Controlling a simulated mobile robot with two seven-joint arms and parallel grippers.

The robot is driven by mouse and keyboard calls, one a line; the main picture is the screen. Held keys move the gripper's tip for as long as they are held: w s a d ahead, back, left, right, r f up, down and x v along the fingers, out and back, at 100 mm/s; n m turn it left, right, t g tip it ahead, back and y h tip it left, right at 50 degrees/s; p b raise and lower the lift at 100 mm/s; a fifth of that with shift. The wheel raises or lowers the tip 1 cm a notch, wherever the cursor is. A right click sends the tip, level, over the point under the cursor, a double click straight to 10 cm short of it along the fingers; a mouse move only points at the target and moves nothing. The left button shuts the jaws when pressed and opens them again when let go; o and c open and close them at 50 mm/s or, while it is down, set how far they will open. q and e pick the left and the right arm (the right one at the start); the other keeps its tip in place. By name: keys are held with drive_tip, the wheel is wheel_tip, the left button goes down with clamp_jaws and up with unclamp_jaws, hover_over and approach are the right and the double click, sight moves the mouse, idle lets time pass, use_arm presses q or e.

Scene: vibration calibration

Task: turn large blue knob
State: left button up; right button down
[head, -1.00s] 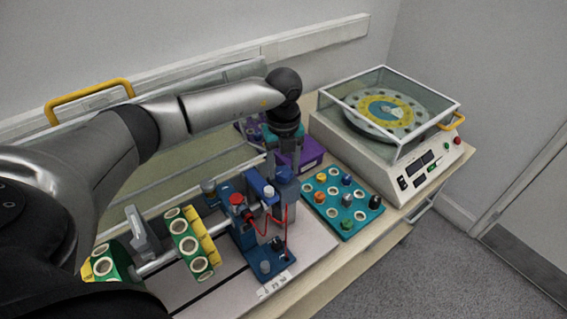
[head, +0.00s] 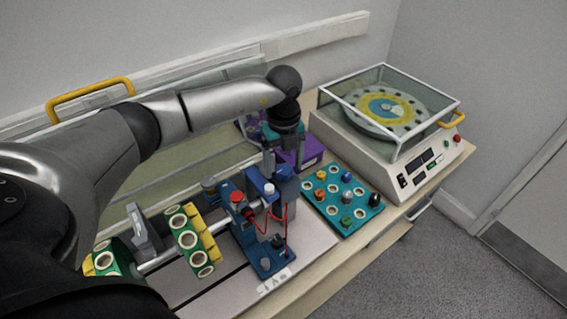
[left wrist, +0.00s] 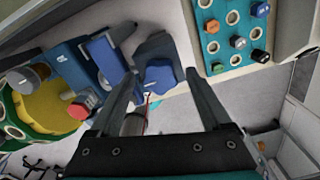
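The large blue knob (left wrist: 160,80) sits on a dark grey-blue mount at the end of the rig. In the head view the blue knob (head: 284,173) is just below my left gripper (head: 284,163). In the left wrist view my left gripper (left wrist: 160,82) is open, with one finger on each side of the knob and visible gaps. I cannot tell how far the fingertips reach down beside it. My right gripper is not in view.
A teal board (head: 322,201) carries several coloured knobs. A glass-covered turntable machine (head: 420,162) stands right. A green-and-yellow drum (head: 185,236) is at left.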

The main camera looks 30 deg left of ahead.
sight(284, 169)
use_arm(q)
wheel_tip(284, 169, up, 15)
drive_tip(key=shift+r+b, duration=0.1)
drive_tip(key=shift+b, duration=0.4)
idle(1.1)
